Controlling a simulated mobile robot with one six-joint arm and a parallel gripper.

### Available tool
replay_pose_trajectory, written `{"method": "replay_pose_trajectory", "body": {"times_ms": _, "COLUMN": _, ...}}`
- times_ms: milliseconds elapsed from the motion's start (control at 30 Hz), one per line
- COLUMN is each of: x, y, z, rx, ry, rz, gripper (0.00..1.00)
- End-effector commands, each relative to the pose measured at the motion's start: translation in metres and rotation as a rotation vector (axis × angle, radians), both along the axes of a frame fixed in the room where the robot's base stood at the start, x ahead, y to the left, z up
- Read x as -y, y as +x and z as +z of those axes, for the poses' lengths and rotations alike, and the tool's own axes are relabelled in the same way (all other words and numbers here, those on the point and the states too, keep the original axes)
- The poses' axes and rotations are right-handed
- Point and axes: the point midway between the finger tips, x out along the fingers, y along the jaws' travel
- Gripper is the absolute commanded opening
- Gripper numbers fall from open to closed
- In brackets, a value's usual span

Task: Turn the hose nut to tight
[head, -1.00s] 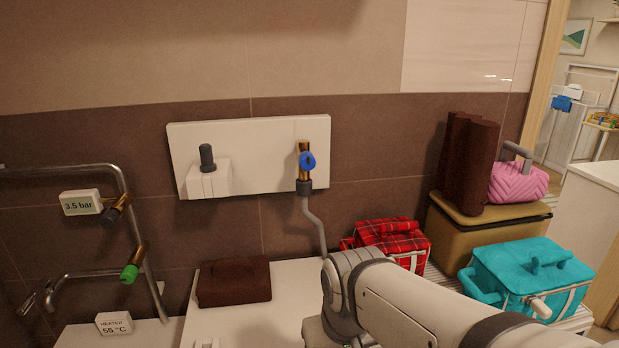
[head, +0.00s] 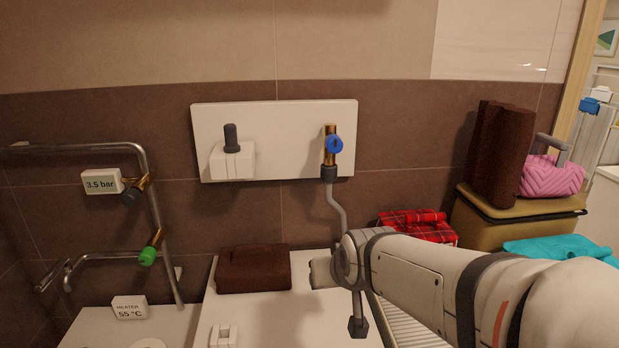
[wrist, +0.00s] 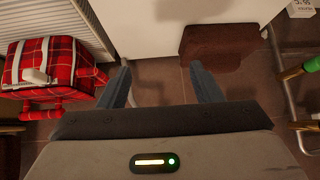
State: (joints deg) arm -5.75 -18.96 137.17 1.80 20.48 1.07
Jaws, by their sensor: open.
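The hose nut (head: 329,174) is a dark grey collar at the lower end of a brass valve (head: 330,145) with a blue knob (head: 334,144), on a white wall panel. A grey hose (head: 336,205) runs down from the nut and passes behind my arm. My gripper (wrist: 161,88) shows in the wrist view with its two fingers apart and nothing between them. In the head view my wrist is below and slightly right of the nut, clear of it, and the fingers cannot be made out. The nut is not seen in the wrist view.
A white box with a dark knob (head: 231,138) is left on the panel. A brown folded towel (head: 253,268) lies on the white cabinet. Pipes with a green-handled valve (head: 149,255) stand left. A red plaid bag (wrist: 45,72) and a tan case (head: 510,221) are right.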

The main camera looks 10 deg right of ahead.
Motion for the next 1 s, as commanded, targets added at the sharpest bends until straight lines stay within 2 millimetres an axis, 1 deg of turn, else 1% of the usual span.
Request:
{"method": "replay_pose_trajectory", "body": {"times_ms": 33, "x": -0.005, "y": 0.027, "z": -0.008, "rx": 0.098, "ry": 0.006, "rz": 0.005, "gripper": 0.59}}
{"method": "replay_pose_trajectory", "body": {"times_ms": 100, "x": -0.011, "y": 0.062, "z": 0.003, "rx": 0.252, "ry": 0.016, "rz": 0.004, "gripper": 0.59}}
{"method": "replay_pose_trajectory", "body": {"times_ms": 167, "x": -0.019, "y": 0.087, "z": 0.010, "rx": 0.354, "ry": 0.024, "rz": 0.029, "gripper": 0.59}}
{"method": "replay_pose_trajectory", "body": {"times_ms": 200, "x": -0.010, "y": 0.106, "z": 0.020, "rx": 0.465, "ry": -0.006, "rz": -0.032, "gripper": 0.59}}
{"method": "replay_pose_trajectory", "body": {"times_ms": 300, "x": -0.007, "y": 0.140, "z": 0.037, "rx": 0.675, "ry": -0.029, "rz": -0.089, "gripper": 0.59}}
{"method": "replay_pose_trajectory", "body": {"times_ms": 400, "x": -0.004, "y": 0.163, "z": 0.056, "rx": 0.868, "ry": -0.054, "rz": -0.144, "gripper": 0.59}}
{"method": "replay_pose_trajectory", "body": {"times_ms": 533, "x": 0.003, "y": 0.177, "z": 0.073, "rx": 1.060, "ry": -0.098, "rz": -0.221, "gripper": 0.59}}
{"method": "replay_pose_trajectory", "body": {"times_ms": 700, "x": 0.009, "y": 0.181, "z": 0.086, "rx": 1.201, "ry": -0.140, "rz": -0.292, "gripper": 0.59}}
{"method": "replay_pose_trajectory", "body": {"times_ms": 867, "x": 0.013, "y": 0.186, "z": 0.094, "rx": 1.242, "ry": -0.155, "rz": -0.317, "gripper": 0.59}}
{"method": "replay_pose_trajectory", "body": {"times_ms": 1000, "x": 0.018, "y": 0.204, "z": 0.103, "rx": 1.243, "ry": -0.157, "rz": -0.319, "gripper": 0.59}}
